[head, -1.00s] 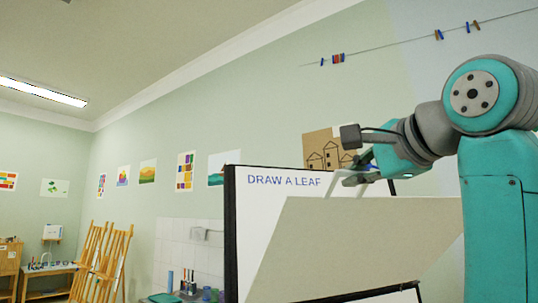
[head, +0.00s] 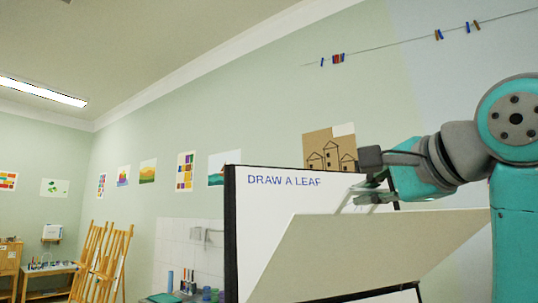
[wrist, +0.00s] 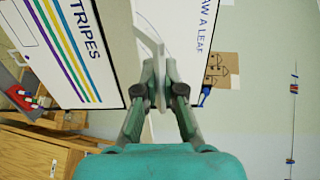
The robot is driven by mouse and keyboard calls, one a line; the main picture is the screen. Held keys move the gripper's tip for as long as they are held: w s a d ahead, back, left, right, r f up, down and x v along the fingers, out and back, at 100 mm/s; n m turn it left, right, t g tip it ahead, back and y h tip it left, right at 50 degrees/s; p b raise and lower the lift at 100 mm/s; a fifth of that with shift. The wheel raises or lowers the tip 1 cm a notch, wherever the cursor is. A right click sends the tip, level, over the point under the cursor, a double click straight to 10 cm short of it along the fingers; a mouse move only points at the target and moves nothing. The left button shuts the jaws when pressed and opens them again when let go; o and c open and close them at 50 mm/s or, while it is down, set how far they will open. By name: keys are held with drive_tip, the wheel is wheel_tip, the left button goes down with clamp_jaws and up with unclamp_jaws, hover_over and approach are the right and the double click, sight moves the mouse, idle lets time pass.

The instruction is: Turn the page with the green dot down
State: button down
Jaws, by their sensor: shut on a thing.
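A board (head: 231,240) with a dark frame bears a white sheet lettered "DRAW A LEAF" (head: 262,205). A large blank cream page (head: 370,255) slants in front of it, tilted away from the board, its upper edge below the lettering. My gripper (head: 357,196) is at that upper edge, shut on the page. In the wrist view my gripper (wrist: 160,94) has its fingers close together, with a pale edge between them. That view also shows part of the "DRAW A LEAF" sheet (wrist: 196,40). No green dot can be made out.
A sheet with "STRIPES" and coloured lines (wrist: 75,45) shows at the left of the wrist view. Wooden easels (head: 100,262) and a side table (head: 50,270) stand far left. A line with clothes pegs (head: 438,34) hangs above. Drawings hang on the wall.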

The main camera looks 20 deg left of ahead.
drive_tip(key=s+d+f, duration=0.2)
drive_tip(key=s+f, duration=0.1)
drive_tip(key=f, duration=0.3)
drive_tip(key=shift+s+d, duration=0.15)
drive_tip(key=shift+d, duration=0.05)
idle(0.4)
drive_tip(key=shift+f, duration=0.1)
drive_tip(key=s+d+f, duration=0.2)
drive_tip(key=s+f, duration=0.1)
drive_tip(key=f, duration=0.5)
drive_tip(key=shift+d+f, duration=0.2)
drive_tip(key=shift+f, duration=0.1)
idle(0.4)
drive_tip(key=shift+f, duration=0.1)
wheel_tip(320, 180, down, 9)
drive_tip(key=s+d, duration=0.1)
drive_tip(key=shift+s, duration=0.25)
idle(0.8)
drive_tip(key=shift+f, duration=0.15)
wheel_tip(320, 180, down, 9)
drive_tip(key=shift+f, duration=0.15)
idle(1.0)
